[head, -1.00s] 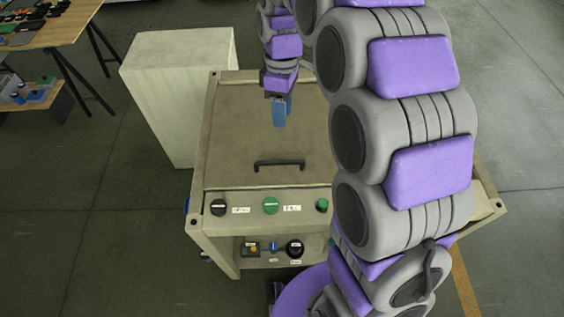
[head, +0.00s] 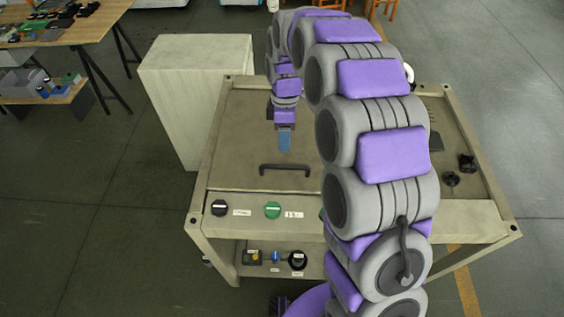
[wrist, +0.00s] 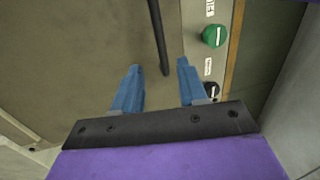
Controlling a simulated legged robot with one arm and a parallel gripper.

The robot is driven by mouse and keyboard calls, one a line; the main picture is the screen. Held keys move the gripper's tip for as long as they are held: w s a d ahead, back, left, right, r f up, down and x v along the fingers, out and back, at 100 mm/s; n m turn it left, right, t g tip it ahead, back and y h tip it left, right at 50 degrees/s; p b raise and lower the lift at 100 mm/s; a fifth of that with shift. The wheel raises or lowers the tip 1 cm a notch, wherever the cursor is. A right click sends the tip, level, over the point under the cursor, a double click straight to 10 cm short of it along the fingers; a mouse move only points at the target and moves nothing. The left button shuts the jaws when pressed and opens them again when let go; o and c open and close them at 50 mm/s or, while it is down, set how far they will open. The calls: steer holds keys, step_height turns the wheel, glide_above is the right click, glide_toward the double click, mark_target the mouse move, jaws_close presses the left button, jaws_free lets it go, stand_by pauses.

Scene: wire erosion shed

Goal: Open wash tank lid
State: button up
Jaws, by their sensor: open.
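The wash tank lid (head: 236,150) is a flat beige-grey panel lying shut on top of the tank bench. Its dark bar handle (head: 285,168) runs left to right near the front edge of the lid. My gripper (head: 285,150) hangs over the lid, just behind the handle in the head view. In the wrist view, the blue fingers of my gripper (wrist: 156,82) are apart with nothing between them. The handle (wrist: 158,35) shows there beyond the fingertips, its near end close to the gap between them. Height above the lid is hard to tell.
A green knob (head: 273,210) and a black knob (head: 219,208) sit on the front panel; more controls are below. A pale cabinet (head: 196,95) stands left. A wooden table (head: 70,35) is at the back left. My arm hides part of the bench's right side.

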mark_target(283, 161)
steer(key=f, duration=0.3)
steer(key=s+f+b, duration=0.1)
steer(key=f, duration=0.1)
steer(key=shift+d+f, duration=0.15)
steer(key=shift+d, duration=0.2)
steer(key=f, duration=0.1)
steer(key=a+f, duration=0.1)
steer(key=f, duration=0.1)
steer(key=shift+s+a+f+b, duration=0.25)
steer(key=shift+s+a+b, duration=0.1)
steer(key=shift+b, duration=0.05)
steer(key=shift+d, duration=0.7)
steer(key=c, duration=0.3)
steer(key=shift+a, duration=0.5)
steer(key=c, duration=0.5)
steer(key=shift+d, duration=0.1)
jaws_close()
